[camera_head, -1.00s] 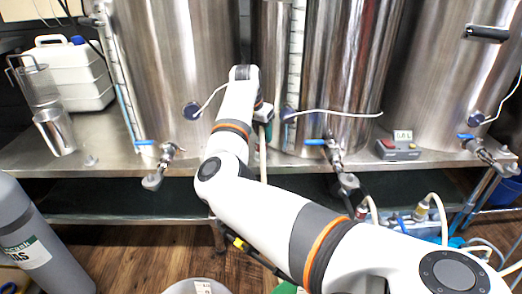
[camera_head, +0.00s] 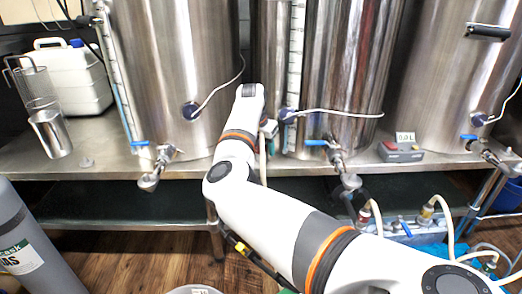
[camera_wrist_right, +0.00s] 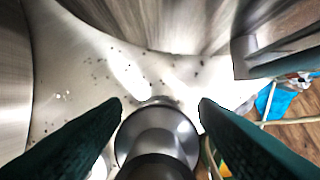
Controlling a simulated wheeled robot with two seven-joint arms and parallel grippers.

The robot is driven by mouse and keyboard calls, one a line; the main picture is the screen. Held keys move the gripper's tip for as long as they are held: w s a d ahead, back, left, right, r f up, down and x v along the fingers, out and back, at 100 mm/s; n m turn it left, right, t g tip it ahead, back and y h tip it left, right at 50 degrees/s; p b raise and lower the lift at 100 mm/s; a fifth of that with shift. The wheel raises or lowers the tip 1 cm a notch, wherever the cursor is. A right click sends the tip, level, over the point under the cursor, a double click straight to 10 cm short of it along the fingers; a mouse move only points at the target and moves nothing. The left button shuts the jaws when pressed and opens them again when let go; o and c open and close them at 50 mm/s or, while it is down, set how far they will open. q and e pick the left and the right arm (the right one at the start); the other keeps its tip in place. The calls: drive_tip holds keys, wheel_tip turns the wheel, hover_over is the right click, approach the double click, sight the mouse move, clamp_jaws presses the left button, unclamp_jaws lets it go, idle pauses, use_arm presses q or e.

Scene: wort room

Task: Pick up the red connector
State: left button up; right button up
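A red connector (camera_head: 364,214) sits on the end of a pale hose at the lower right in the head view, beside the blue-grey unit on the lower level. My right arm reaches over the middle of the scene, and its far end is in front of the steel tanks, left of that connector. In the wrist view my right gripper (camera_wrist_right: 157,105) has its two dark fingers spread apart. A round shiny metal part (camera_wrist_right: 157,132) shows between them; I cannot tell whether they touch it. The red connector cannot be made out in the wrist view. My left gripper is not in view.
Large steel tanks (camera_head: 345,60) with blue-handled valves (camera_head: 315,143) stand on a metal bench (camera_head: 110,155). A white canister (camera_head: 68,75) and a steel cup (camera_head: 50,133) are at the left. A small device (camera_head: 401,149) and several hoses are at the right. A grey cylinder (camera_head: 30,245) stands at lower left.

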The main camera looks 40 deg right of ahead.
drive_tip(key=c, duration=0.9)
